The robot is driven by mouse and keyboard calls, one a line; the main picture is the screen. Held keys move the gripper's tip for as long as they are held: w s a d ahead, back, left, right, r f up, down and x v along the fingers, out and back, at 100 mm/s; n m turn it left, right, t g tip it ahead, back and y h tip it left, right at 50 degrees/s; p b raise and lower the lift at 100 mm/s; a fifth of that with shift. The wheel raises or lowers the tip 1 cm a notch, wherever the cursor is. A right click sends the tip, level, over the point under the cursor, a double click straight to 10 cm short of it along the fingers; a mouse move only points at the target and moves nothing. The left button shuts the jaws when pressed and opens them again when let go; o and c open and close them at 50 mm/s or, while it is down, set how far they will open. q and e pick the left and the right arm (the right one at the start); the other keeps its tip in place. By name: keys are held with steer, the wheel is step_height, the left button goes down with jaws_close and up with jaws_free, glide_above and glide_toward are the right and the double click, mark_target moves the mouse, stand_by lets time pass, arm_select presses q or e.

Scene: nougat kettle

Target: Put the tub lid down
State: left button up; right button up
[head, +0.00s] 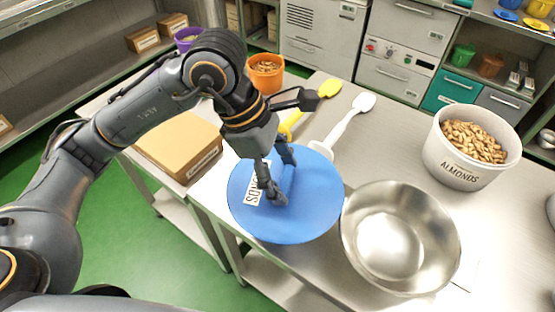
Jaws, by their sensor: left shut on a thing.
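The blue tub lid (312,208) is round and has a white label, partly hidden by my fingers. My left gripper (280,180) is shut on the lid at its middle and holds it over the front edge of the steel table, left of the steel bowl. The lid hides the table edge below it; how high it hangs is hard to tell. The white almonds tub (460,165) stands uncovered on the right, full of almonds (472,142). My right gripper is not in view.
A steel bowl (400,238) stands right beside the lid. A white spatula (345,122) and a yellow one (328,89) lie behind it. An orange tub of nuts (265,75) and a cardboard box (180,145) stand to the left. The table (395,135) is clear between spatulas and almonds tub.

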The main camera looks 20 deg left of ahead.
arm_select(q)
steer(key=w+a+f, duration=0.1)
steer(key=w+a+f+p, duration=0.1)
steer(key=w+a, duration=0.1)
steer(key=w+a+f, duration=0.1)
steer(key=w, duration=0.1)
steer(key=shift+a+p, duration=0.3)
steer(key=shift+a, duration=0.05)
steer(key=w+f, duration=0.1)
steer(key=w+a+f, duration=0.1)
steer(key=f, duration=0.1)
steer(key=w+a+f, duration=0.1)
steer(key=f, duration=0.1)
steer(key=shift+a+p, duration=0.15)
steer(key=shift+p, duration=0.25)
steer(key=f, duration=0.1)
steer(key=f+p, duration=0.1)
steer(key=f, duration=0.1)
steer(key=shift+w+a, duration=0.2)
steer(key=shift+w, duration=0.05)
steer(key=shift+f+p, duration=0.3)
steer(key=shift+f, duration=0.05)
steer(key=shift+f, duration=0.1)
steer(key=shift+f+b, duration=0.15)
steer(key=shift+b, duration=0.15)
steer(key=o, duration=1.2)
steer(key=shift+c, duration=0.2)
